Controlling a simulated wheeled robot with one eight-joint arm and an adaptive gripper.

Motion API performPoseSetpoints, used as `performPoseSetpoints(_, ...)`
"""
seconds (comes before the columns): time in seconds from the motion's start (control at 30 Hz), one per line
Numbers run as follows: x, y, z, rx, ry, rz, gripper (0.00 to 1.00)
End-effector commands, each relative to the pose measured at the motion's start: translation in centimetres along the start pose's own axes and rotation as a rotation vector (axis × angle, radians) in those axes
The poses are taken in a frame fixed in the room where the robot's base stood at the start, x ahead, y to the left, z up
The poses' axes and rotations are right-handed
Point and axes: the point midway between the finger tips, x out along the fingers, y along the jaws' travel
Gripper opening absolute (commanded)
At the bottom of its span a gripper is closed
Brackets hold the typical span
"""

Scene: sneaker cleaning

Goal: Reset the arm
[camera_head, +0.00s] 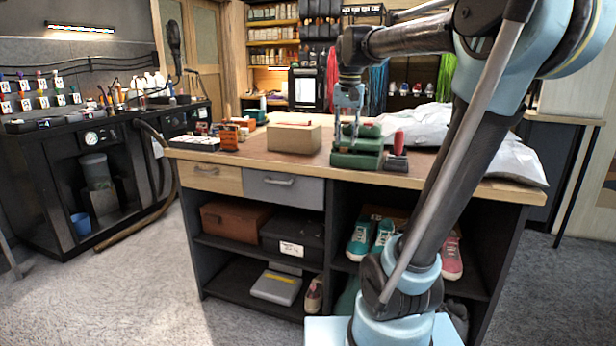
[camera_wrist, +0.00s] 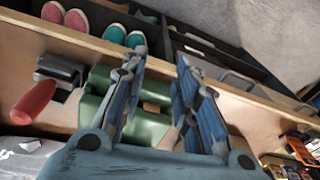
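My arm reaches up from the lower right and over the workbench (camera_head: 440,182). My gripper (camera_head: 348,145) points down above the green tool block (camera_head: 357,160) at the bench's front edge. In the wrist view my gripper (camera_wrist: 160,75) has its two blue-grey fingers spread with a gap between them. The green block (camera_wrist: 145,122) lies behind and below the fingers. I see nothing held between them. Whether the fingertips touch the block cannot be told.
A small dark vise with a red handle (camera_head: 399,142) stands just right of the green block. A tan box (camera_head: 293,137) and orange items (camera_head: 229,138) are on the left. A crumpled grey-white sheet (camera_head: 490,150) covers the right. Teal sneakers (camera_head: 360,240) sit on the shelf below.

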Motion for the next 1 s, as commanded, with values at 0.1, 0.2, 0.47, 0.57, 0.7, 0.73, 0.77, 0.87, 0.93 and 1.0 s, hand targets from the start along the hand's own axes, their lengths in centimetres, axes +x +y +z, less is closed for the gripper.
performPoseSetpoints(0.1,2.9,2.3,3.2,-0.027,0.015,-0.003,0.28)
performPoseSetpoints(0.2,5.4,4.0,5.7,-0.052,0.028,-0.004,0.28)
performPoseSetpoints(0.47,12.8,8.0,12.3,-0.118,0.063,-0.004,0.28)
performPoseSetpoints(0.57,15.9,9.3,14.8,-0.143,0.076,-0.003,0.28)
performPoseSetpoints(0.7,20.2,10.8,18.0,-0.177,0.094,0.000,0.28)
performPoseSetpoints(0.73,21.1,11.1,18.6,-0.183,0.097,0.001,0.28)
performPoseSetpoints(0.77,21.9,11.3,19.2,-0.188,0.101,0.002,0.28)
performPoseSetpoints(0.87,24.0,11.9,20.6,-0.205,0.109,0.004,0.28)
performPoseSetpoints(0.93,25.0,12.1,21.3,-0.213,0.112,0.005,0.28)
performPoseSetpoints(1.0,25.6,12.2,21.7,-0.219,0.114,0.006,0.28)
